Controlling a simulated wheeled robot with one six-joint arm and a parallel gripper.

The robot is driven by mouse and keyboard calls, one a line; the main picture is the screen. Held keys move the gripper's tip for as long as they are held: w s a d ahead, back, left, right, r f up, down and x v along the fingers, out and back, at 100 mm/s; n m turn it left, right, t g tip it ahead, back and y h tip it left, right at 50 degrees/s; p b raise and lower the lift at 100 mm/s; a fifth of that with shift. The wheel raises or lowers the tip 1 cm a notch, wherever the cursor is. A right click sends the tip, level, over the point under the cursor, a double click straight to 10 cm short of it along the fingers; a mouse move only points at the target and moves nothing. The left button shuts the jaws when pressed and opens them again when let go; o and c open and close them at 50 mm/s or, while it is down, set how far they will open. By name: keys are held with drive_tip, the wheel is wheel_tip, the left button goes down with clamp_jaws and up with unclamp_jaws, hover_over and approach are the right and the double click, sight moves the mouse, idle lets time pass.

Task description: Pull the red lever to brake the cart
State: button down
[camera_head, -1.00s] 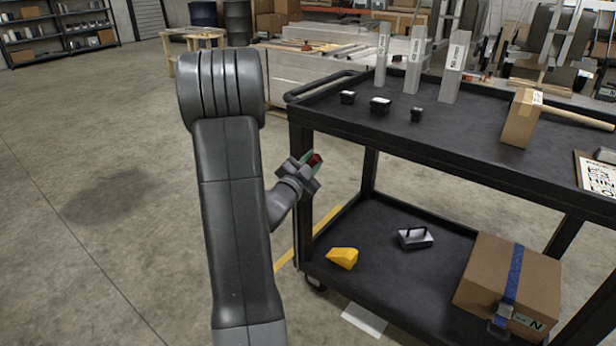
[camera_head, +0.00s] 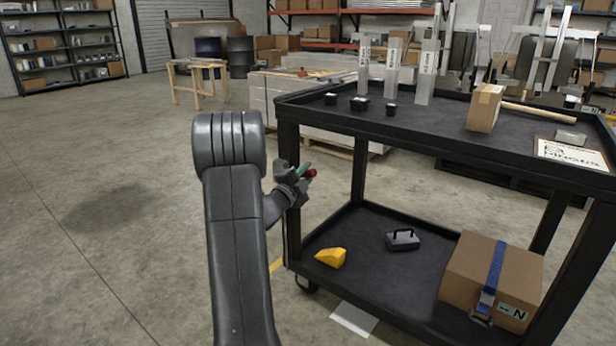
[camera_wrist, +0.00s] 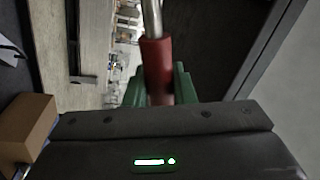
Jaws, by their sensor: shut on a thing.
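The red lever (camera_wrist: 158,65) has a red grip on a bare metal rod in the wrist view. In the wrist view the fingers stand on both sides of the grip. The lever's base is hidden from both views.
A cardboard box with a blue strap (camera_head: 470,275), a yellow wedge (camera_head: 331,257) and a grey handled block (camera_head: 402,240) lie on the lower shelf. Small black parts, metal profiles and a small box (camera_head: 485,108) stand on top. The floor at left is clear.

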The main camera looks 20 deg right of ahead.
drive_tip(key=shift+f, duration=0.15)
drive_tip(key=c, duration=1.2)
unclamp_jaws()
drive_tip(key=shift+c, duration=0.2)
drive_tip(key=shift+s, duration=0.1)
drive_tip(key=shift+s+a, duration=0.25)
drive_tip(key=shift+a, duration=0.1)
drive_tip(key=p+v, duration=0.3)
drive_tip(key=v, duration=1)
drive_tip(key=shift+w+d, duration=0.1)
drive_tip(key=shift+w, duration=0.05)
